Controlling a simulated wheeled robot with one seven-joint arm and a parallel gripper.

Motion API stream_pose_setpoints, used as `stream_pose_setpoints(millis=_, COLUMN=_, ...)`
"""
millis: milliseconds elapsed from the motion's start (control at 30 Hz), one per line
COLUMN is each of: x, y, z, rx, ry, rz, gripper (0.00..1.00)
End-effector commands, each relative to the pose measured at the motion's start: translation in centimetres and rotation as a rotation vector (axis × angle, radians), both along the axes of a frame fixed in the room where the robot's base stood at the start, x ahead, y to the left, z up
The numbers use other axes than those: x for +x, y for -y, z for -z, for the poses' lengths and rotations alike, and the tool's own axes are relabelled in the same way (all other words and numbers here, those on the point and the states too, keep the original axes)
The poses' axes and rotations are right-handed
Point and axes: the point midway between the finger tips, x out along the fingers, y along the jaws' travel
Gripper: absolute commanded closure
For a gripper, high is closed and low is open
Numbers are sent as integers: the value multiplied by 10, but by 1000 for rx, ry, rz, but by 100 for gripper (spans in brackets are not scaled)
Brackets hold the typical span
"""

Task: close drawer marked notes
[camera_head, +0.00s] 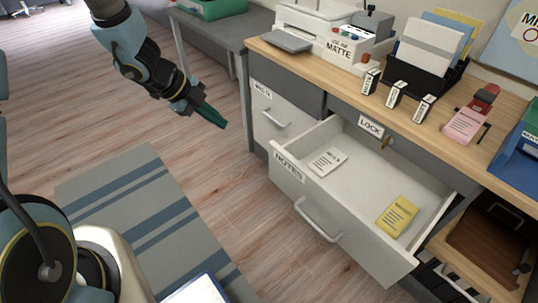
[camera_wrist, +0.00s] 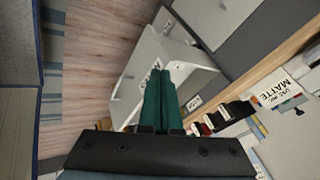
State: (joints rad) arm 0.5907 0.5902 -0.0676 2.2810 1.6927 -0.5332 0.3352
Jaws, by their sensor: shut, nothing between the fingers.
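The drawer marked NOTES (camera_head: 330,220) stands pulled well out of the desk, with its label at the left end of the front and a bar handle (camera_head: 318,221) on the front face. Inside lie a white notepad (camera_head: 327,162) and a yellow notepad (camera_head: 397,215). My gripper (camera_head: 212,116) is shut and empty, in the air to the left of the drawer and apart from it. In the wrist view the green fingers (camera_wrist: 160,100) are together, and the open drawer (camera_wrist: 150,62) shows beyond them, partly hidden by them.
A key (camera_head: 386,143) sits in the lock above the drawer. A closed drawer (camera_head: 270,118) is to its left. The desktop (camera_head: 340,83) holds a printer (camera_head: 320,35), small boxes and a stapler. A striped rug (camera_head: 150,215) and bare floor lie in front.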

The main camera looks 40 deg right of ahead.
Motion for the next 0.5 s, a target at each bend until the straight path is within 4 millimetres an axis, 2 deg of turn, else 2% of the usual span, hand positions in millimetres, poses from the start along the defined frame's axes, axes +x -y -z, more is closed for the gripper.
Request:
stream_pose_setpoints(millis=33, x=-17, y=5, z=11, rx=-7, ry=-16, rz=93, gripper=100)
stream_pose_setpoints(millis=133, x=-39, y=9, z=18, rx=-21, ry=-40, rz=225, gripper=100)
stream_pose_setpoints(millis=367, x=-56, y=16, z=34, rx=-28, ry=-54, rz=294, gripper=100)
stream_pose_setpoints(millis=500, x=-66, y=28, z=55, rx=-28, ry=-55, rz=293, gripper=100)
